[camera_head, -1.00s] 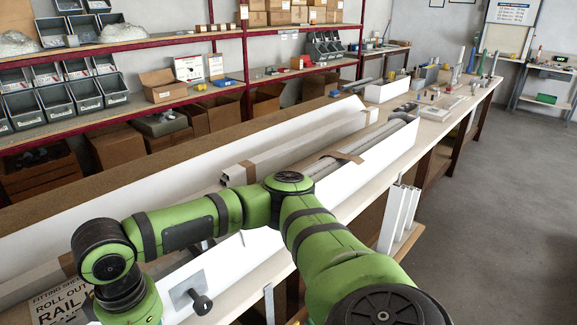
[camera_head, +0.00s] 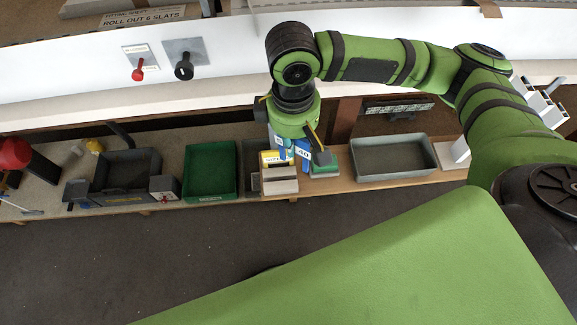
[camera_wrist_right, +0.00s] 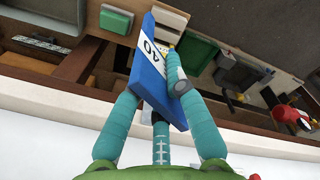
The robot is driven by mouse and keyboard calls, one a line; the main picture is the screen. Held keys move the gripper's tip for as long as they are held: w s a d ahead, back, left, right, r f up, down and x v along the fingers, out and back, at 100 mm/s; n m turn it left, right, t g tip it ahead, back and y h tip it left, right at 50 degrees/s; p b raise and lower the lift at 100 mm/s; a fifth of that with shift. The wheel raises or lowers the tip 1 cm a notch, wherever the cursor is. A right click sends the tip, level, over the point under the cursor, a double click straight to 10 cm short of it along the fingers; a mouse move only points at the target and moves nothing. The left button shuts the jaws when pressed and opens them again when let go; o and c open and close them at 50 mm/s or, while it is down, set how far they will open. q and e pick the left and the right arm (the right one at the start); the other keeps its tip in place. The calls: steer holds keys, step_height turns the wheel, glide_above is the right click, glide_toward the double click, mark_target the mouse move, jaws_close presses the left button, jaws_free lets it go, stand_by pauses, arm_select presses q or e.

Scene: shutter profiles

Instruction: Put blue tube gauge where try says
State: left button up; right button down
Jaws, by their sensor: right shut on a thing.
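In the head view, my right arm reaches in from the right and its gripper (camera_head: 298,142) points down over a low wooden shelf. The right gripper is shut on the blue tube gauge (camera_wrist_right: 150,82), a flat blue bar with a white label reading 40. In the wrist view its teal fingers (camera_wrist_right: 152,95) press the bar from both sides, and the bar is tilted. In the head view only small blue parts and the label show below the gripper. A green tray (camera_head: 209,168) and a grey tray (camera_head: 393,176) stand on the shelf. My left gripper is not in view.
Below the gripper are a pale block with a yellow label (camera_head: 279,158) and a green block (camera_head: 325,169). A dark box (camera_head: 122,183) stands left of the green tray. A white panel with a red knob (camera_head: 138,72) and a black knob (camera_head: 184,70) runs above.

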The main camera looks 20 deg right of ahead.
steer(key=s+a+f+n+b, duration=0.2)
steer(key=f+n+b, duration=0.1)
steer(key=f, duration=0.3)
steer(key=s+a+f+n+b, duration=0.2)
steer(key=f+n+b, duration=0.15)
steer(key=f, duration=0.25)
steer(key=shift+n, duration=0.45)
steer(key=w+d+f, duration=0.1)
steer(key=w+f, duration=0.2)
steer(key=f, duration=0.1)
steer(key=w+f+b, duration=0.1)
steer(key=w+f, duration=0.2)
steer(key=w, duration=0.1)
steer(key=w+d+f+b, duration=0.1)
steer(key=w+f, duration=0.3)
steer(key=shift+d+f, duration=0.3)
steer(key=shift+d, duration=0.05)
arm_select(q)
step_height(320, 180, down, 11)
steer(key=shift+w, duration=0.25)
arm_select(e)
steer(key=shift+w, duration=0.1)
steer(key=shift+f, duration=0.1)
steer(key=c, duration=1.3)
jaws_free()
